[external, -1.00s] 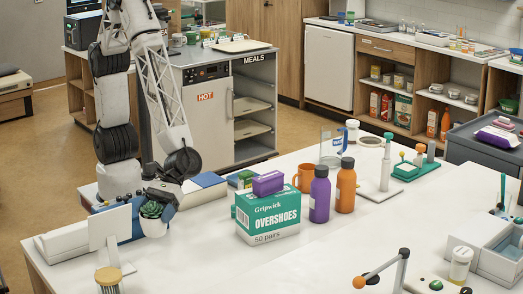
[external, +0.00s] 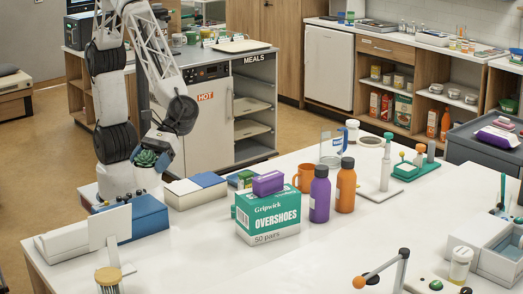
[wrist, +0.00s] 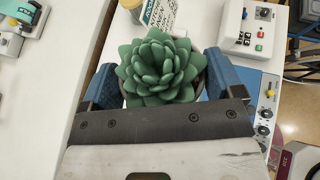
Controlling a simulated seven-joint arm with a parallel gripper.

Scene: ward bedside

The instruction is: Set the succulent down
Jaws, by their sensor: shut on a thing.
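In the wrist view, the succulent (wrist: 162,66) fills the space between the two blue fingers. My gripper (external: 153,156) is shut on it, with a finger on each side of the pot. In the wrist view, my gripper (wrist: 160,84) and the leaves hide most of the pot. The succulent looks upright and clear of the table.
A blue box (external: 149,216) and a white-and-blue box (external: 195,191) lie below on the table. An upright white panel (external: 110,226) stands at the front left. The green overshoes box (external: 268,218), purple bottle (external: 320,196) and orange bottle (external: 345,188) stand further right. Bare table lies in front.

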